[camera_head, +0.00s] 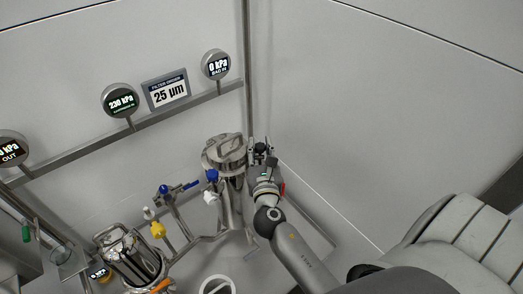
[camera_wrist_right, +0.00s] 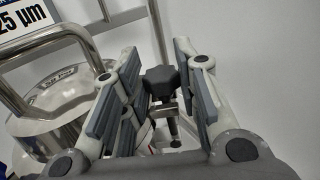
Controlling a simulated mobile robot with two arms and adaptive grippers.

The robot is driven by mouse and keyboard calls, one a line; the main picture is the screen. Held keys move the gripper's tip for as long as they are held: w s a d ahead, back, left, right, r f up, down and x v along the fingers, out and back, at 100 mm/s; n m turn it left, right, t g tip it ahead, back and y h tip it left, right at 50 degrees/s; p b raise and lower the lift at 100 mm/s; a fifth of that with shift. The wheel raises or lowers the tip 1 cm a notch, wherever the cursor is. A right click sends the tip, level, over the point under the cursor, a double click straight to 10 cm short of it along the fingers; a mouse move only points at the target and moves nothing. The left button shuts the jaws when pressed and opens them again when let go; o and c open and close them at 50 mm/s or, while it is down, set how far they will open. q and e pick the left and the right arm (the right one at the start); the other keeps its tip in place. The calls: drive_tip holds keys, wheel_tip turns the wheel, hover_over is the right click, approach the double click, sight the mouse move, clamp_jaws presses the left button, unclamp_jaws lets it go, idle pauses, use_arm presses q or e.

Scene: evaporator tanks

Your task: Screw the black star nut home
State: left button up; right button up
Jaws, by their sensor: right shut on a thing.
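The black star nut (camera_wrist_right: 163,82) shows in the right wrist view between the two grey-padded fingers of my right gripper (camera_wrist_right: 160,88). It sits on a metal threaded bolt (camera_wrist_right: 173,128) that runs down below it. In the head view the star nut (camera_head: 261,148) is a small dark knob at the right side of the steel filter housing's lid (camera_head: 225,150). My right gripper (camera_head: 263,158) is there, shut on the nut, with its arm coming from the lower right. How far down the thread the nut sits cannot be told. My left gripper is not in view.
A vertical pipe (camera_head: 247,70) rises close behind the gripper. Gauges (camera_head: 216,65) and a "25 µm" sign (camera_head: 167,91) hang on the wall rail. Blue and yellow valves (camera_head: 158,229) and a second steel vessel (camera_head: 130,258) stand to the left. The right wall is bare.

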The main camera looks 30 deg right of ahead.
drive_tip(key=shift+w+a+m+g+h+b, duration=0.15)
drive_tip(key=shift+m+g+h+b, duration=0.25)
drive_tip(key=shift+m+g+h, duration=0.85)
drive_tip(key=shift+t+h, duration=0.25)
drive_tip(key=shift+h, duration=0.1)
drive_tip(key=o, duration=1)
